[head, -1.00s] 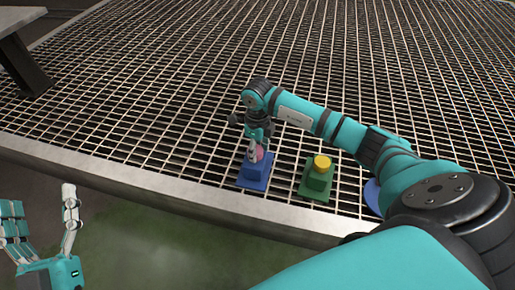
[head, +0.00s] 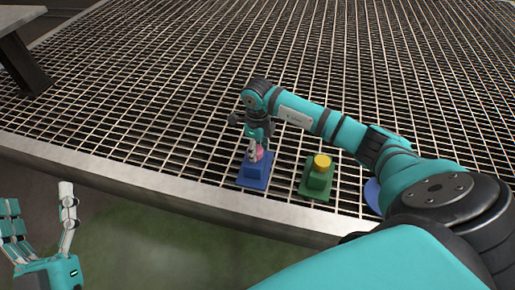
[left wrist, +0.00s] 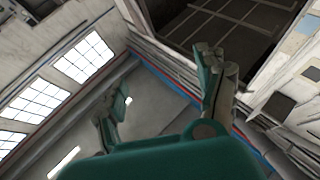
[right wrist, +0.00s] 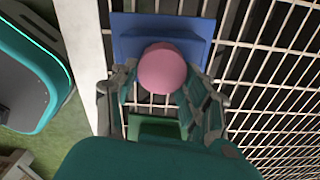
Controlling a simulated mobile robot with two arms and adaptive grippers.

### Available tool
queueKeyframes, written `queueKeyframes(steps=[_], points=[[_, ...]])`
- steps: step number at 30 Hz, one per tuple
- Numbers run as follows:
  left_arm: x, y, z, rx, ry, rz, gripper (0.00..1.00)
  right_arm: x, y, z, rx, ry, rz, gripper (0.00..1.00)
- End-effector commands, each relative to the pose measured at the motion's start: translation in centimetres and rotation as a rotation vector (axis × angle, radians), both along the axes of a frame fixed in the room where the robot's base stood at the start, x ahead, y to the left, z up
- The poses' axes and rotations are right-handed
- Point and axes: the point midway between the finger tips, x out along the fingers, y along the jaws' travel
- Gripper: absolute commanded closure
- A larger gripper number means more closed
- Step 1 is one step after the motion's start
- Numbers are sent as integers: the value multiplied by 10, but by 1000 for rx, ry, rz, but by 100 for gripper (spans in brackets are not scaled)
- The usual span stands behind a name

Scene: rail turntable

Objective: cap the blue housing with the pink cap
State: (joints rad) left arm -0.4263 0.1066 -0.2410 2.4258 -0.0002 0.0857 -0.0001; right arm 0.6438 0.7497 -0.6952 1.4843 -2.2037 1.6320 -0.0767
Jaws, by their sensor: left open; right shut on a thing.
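The blue housing (head: 253,174) stands on the grating near its front edge; it also shows in the right wrist view (right wrist: 190,28). The pink cap (head: 259,154) is at the top of the blue housing; in the right wrist view the cap (right wrist: 163,69) sits between my fingers. My right gripper (head: 256,151) points down and is shut on the pink cap. Whether the cap is fully seated or slightly above the housing is hard to tell. My left gripper (head: 40,215) is open and empty at the lower left, off the grating.
A green housing (head: 316,182) with a yellow cap (head: 322,162) stands just right of the blue one. A blue round thing (head: 372,193) is partly hidden behind my right arm. The grating (head: 150,110) beyond is clear. A grey table (head: 22,50) stands at far left.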

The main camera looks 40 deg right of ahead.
Motion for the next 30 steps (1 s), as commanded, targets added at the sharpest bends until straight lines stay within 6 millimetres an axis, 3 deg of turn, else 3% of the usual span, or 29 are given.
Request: queueKeyframes(steps=[13,14,19,30], points=[[-4,0,6,-11,-39,-1,27,0,0,-3,0,0,0,80],[-4,0,7,-11,-43,-2,27,0,0,-3,0,0,0,52],[-4,0,7,-12,-43,-3,27,0,0,-3,0,0,0,29],[-4,0,8,-13,-46,-3,27,1,0,3,0,-1,0,27]])
